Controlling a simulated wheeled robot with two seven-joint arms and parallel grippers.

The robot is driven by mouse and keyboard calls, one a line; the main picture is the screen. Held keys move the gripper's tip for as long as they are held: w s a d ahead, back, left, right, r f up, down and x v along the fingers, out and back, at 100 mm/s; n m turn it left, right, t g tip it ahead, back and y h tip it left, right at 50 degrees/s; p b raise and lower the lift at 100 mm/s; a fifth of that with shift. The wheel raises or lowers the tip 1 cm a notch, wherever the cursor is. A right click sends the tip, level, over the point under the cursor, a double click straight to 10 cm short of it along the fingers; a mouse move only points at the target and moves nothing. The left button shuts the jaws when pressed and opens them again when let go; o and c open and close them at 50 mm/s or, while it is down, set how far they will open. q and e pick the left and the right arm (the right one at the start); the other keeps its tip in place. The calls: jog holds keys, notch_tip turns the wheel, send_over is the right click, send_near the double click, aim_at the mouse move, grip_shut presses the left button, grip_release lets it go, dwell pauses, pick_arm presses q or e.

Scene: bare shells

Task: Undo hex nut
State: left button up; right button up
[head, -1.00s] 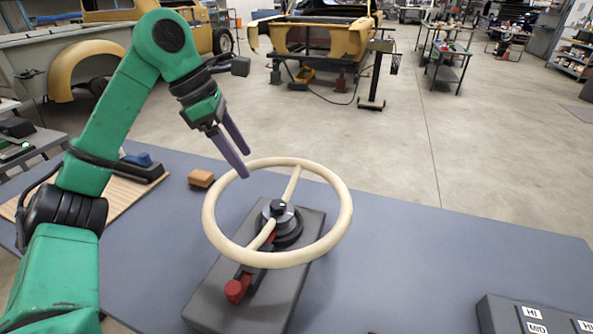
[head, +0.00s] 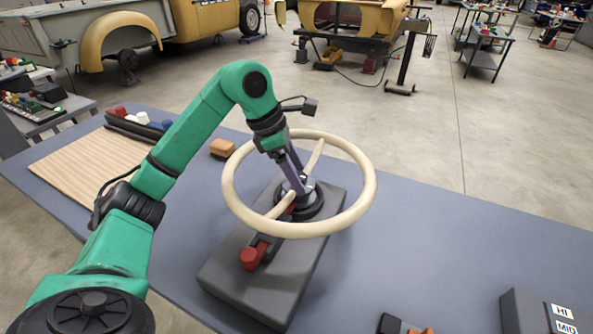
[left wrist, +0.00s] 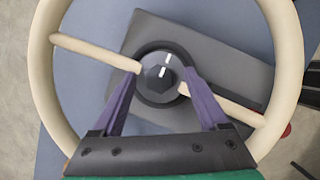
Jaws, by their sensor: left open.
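The dark hex nut (left wrist: 160,78), with a white mark on its face, sits at the centre of the cream steering wheel (head: 229,203). In the left wrist view the wheel (left wrist: 292,45) and its two spokes surround the hub. My left gripper (head: 298,186) is inside the rim, at the hub. Its purple fingers are open in the left wrist view (left wrist: 162,72), one on each side of the nut, with gaps visible. Contact and exact height cannot be told. In the head view the fingers partly hide the nut. My right gripper is not in view.
The wheel is mounted on a dark grey block (head: 235,282) with a red knob (head: 252,258). A brown block (head: 221,148), a wooden board (head: 80,168) and a rack of coloured pieces (head: 140,122) lie left. A labelled dark box (head: 530,318) is right.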

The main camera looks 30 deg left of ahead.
pick_arm(q)
grip_shut()
